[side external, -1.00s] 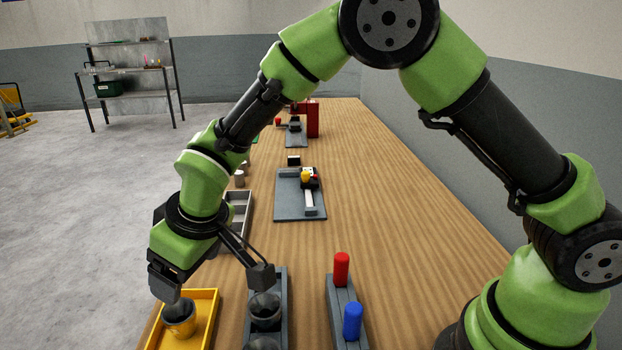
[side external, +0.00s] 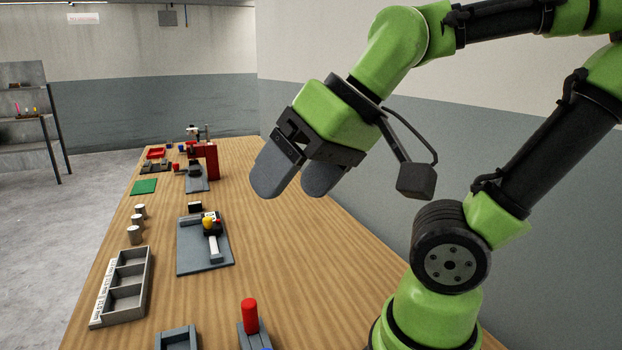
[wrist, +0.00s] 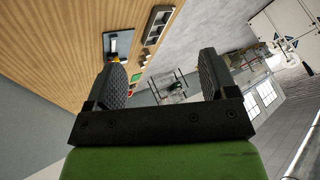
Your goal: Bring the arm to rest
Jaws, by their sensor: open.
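My gripper (side external: 295,182) is raised above the wooden bench, with its two grey fingers apart and nothing between them. My arm is folded back above its base at the right of the side external view. In the wrist view my gripper (wrist: 165,80) also shows open and empty, with the bench, floor and far room seen tilted beyond it.
The wooden bench (side external: 290,270) carries a grey fixture plate (side external: 188,258), a grey compartment tray (side external: 145,285), several pale cylinders (side external: 135,235), a green mat (side external: 143,187) and a red block (side external: 212,162). A red peg (side external: 249,315) stands in a holder at the front. A wall runs behind the arm.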

